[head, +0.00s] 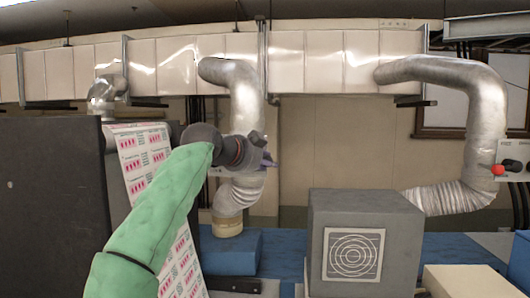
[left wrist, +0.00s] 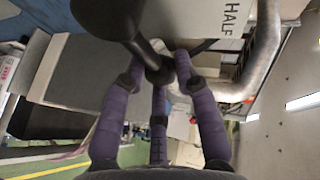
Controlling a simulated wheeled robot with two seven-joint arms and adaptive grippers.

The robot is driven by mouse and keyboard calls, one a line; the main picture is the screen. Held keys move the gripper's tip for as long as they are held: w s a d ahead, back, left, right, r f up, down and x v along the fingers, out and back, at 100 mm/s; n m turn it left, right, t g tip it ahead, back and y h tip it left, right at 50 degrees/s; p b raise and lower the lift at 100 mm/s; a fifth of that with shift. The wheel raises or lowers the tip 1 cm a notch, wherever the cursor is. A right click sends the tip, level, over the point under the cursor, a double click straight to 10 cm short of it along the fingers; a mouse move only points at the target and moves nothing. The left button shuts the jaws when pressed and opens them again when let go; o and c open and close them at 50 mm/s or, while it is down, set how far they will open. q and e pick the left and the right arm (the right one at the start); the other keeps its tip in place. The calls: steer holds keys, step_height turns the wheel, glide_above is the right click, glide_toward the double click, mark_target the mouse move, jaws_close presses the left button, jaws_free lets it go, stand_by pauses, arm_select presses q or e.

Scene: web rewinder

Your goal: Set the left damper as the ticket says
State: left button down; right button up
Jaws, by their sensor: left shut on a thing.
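My left gripper (head: 262,158) is in front of the middle silver duct (head: 246,100) in the head view and covers most of the damper there. In the left wrist view, the purple fingers of my left gripper (left wrist: 162,66) are closed around the end of a dark damper lever (left wrist: 142,45). Behind the lever is a pale damper plate (left wrist: 195,20) with the word HALF, sideways in this view. The other plate markings are hidden or out of frame. No ticket can be made out. My right gripper is not in view.
A printed web (head: 145,160) hangs beside a dark panel (head: 50,200) at left. Another damper with a red knob (head: 498,169) is at far right, beside a bent duct (head: 485,110).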

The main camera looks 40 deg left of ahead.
arm_select(q)
steer(key=shift+s+m+g, duration=0.1)
steer(key=shift+m+g, duration=0.2)
steer(key=shift+m, duration=0.1)
steer(key=shift+f, duration=0.15)
steer(key=c, duration=1)
jaws_free()
steer(key=shift+o, duration=0.2)
steer(key=shift+f, duration=0.1)
steer(key=v, duration=1.2)
steer(key=shift+d, duration=0.2)
